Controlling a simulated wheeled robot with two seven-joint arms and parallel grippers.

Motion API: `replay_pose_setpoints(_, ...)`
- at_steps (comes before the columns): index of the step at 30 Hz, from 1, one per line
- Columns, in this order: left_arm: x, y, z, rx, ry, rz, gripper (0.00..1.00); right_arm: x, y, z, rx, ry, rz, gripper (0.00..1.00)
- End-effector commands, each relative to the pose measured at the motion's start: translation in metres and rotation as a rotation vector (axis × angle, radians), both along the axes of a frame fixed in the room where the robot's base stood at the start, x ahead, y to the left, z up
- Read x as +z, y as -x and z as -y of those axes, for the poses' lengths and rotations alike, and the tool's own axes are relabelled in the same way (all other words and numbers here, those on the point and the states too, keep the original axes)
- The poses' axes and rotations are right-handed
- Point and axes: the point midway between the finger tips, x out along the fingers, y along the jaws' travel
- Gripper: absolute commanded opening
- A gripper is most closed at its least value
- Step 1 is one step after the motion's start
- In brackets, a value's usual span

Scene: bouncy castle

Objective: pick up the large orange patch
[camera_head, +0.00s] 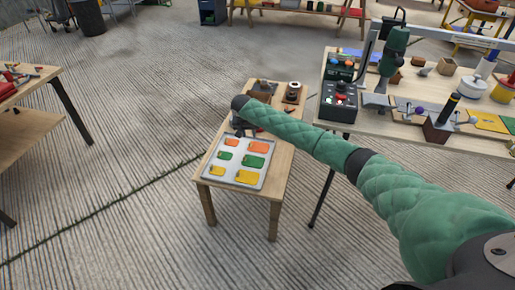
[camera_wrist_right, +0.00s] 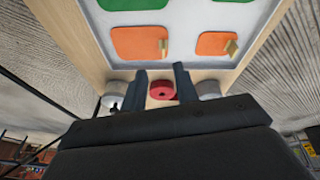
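The large orange patch (camera_head: 258,147) lies flat on a pale tray (camera_head: 236,181), at its far right in the head view. In the right wrist view it is the left, bigger orange patch (camera_wrist_right: 135,43), with a small tan tab at one edge. A smaller orange patch (camera_head: 232,142) lies beside it and also shows in the right wrist view (camera_wrist_right: 211,44). My right gripper (camera_head: 243,131) is over the tray's far edge, apart from the patches. In the right wrist view its two fingers (camera_wrist_right: 162,84) are spread with nothing held between them. My left gripper is out of view.
Green patches (camera_head: 253,161) and yellow patches (camera_head: 245,176) share the tray. A red ring-shaped object (camera_wrist_right: 161,90) and grey round objects (camera_wrist_right: 207,89) sit beyond the tray's edge on the small wooden table (camera_head: 274,187). A cluttered workbench (camera_head: 408,133) stands at right.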

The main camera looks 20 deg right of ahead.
Motion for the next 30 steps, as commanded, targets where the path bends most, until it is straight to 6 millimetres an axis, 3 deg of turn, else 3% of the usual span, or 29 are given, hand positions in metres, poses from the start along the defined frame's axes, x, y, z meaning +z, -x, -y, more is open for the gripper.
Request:
replay_pose_setpoints(11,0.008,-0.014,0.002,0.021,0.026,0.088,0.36,-0.009,-0.003,-0.002,-0.193,-0.073,0.04,0.3)
replay_pose_setpoints(30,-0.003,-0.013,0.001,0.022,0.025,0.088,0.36,-0.073,-0.022,0.01,-0.193,-0.074,0.042,0.3)
